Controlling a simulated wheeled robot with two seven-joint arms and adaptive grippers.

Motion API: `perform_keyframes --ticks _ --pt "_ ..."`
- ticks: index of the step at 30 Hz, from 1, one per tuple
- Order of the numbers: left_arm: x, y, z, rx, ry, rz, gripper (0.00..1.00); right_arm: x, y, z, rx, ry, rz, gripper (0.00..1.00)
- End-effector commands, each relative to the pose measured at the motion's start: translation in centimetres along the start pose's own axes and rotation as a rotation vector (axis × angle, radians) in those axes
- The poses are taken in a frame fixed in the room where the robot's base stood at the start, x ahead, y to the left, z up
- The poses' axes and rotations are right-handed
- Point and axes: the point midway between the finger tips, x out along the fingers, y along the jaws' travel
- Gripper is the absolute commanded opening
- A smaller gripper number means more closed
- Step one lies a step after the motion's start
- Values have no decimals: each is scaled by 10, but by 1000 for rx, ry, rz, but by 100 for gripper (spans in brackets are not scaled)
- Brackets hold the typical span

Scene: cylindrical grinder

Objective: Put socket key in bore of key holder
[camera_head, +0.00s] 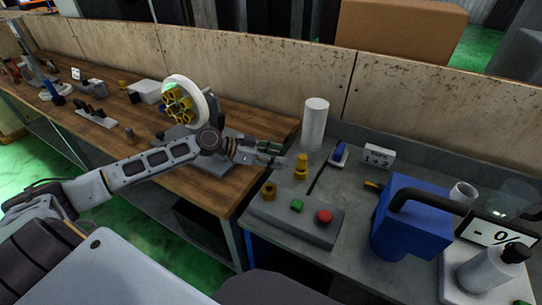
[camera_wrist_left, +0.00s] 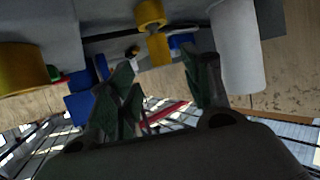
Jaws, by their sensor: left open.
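A stepped brass-yellow piece (camera_head: 301,166) stands upright on the grey bench; it also shows in the left wrist view (camera_wrist_left: 155,38). A short brass-yellow cylinder (camera_head: 268,190) stands at the left of the grey button box; it also shows at the left of the wrist view (camera_wrist_left: 20,70). I cannot tell for certain which of these is the socket key and which the key holder; no bore is clear. My left gripper (camera_head: 274,152) is open and empty, just left of and above the stepped piece; its dark green fingers (camera_wrist_left: 160,80) are spread. My right gripper is not in view.
The button box (camera_head: 298,219) carries a green and a red button, with a dark rod (camera_head: 318,178) behind it. A white cylinder (camera_head: 315,124) stands behind. A blue container (camera_head: 410,220) is at right. The wooden bench (camera_head: 140,120) holds a wheel fixture (camera_head: 197,98).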

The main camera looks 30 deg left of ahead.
Motion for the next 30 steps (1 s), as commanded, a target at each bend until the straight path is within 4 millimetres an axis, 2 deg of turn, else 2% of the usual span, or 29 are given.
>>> perform_keyframes --ticks 10,30 --pt "-13 0 0 0 -1 1 49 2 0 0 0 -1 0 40" --pt "-15 0 0 2 0 1 49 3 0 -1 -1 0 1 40"
